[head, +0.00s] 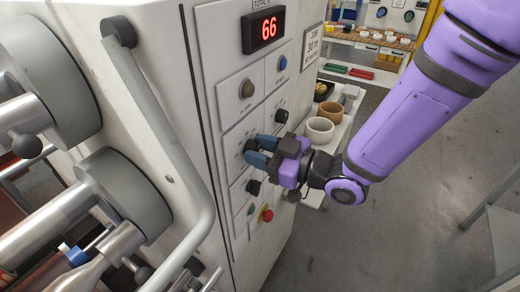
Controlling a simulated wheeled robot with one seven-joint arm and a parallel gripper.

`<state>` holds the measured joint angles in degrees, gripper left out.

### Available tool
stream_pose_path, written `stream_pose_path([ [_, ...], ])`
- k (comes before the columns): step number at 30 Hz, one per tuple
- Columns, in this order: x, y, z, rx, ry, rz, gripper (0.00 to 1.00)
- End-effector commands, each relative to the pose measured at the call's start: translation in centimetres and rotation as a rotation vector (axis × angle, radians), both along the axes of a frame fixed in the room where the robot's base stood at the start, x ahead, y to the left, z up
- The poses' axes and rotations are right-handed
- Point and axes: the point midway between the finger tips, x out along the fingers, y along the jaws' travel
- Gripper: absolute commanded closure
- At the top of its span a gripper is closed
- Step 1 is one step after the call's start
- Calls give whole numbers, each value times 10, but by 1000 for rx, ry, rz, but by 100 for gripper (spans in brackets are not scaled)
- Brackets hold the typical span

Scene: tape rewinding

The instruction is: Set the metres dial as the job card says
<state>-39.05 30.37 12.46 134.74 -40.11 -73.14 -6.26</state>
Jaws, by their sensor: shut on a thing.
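The control panel (232,108) is on the white machine's face. My gripper (256,151) is at the panel's left column, its blue-grey fingers shut on a dark dial (249,145). The fingers hide most of this dial, and its setting and label cannot be read. Another black knob (281,116) is above right of the gripper, and one more (253,187) is below it.
A red stop button (267,215) on yellow is low on the panel. A grey bent handle (165,130) and rollers (120,195) stand out at the left. A shelf with a white bowl (319,130) and a tan bowl (331,110) is behind my gripper.

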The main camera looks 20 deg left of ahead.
Motion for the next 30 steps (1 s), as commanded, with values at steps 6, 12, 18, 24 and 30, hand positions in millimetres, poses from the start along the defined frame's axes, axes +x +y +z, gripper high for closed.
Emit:
stream_pose_path([
  [6,0,0,1,-16,-204,0,87],
  [12,-1,0,1,-33,-393,0,87],
  [18,-1,0,1,-48,-583,-1,87],
  [24,-2,0,1,-65,-773,0,87],
  [30,-2,0,1,-81,-961,0,87],
])
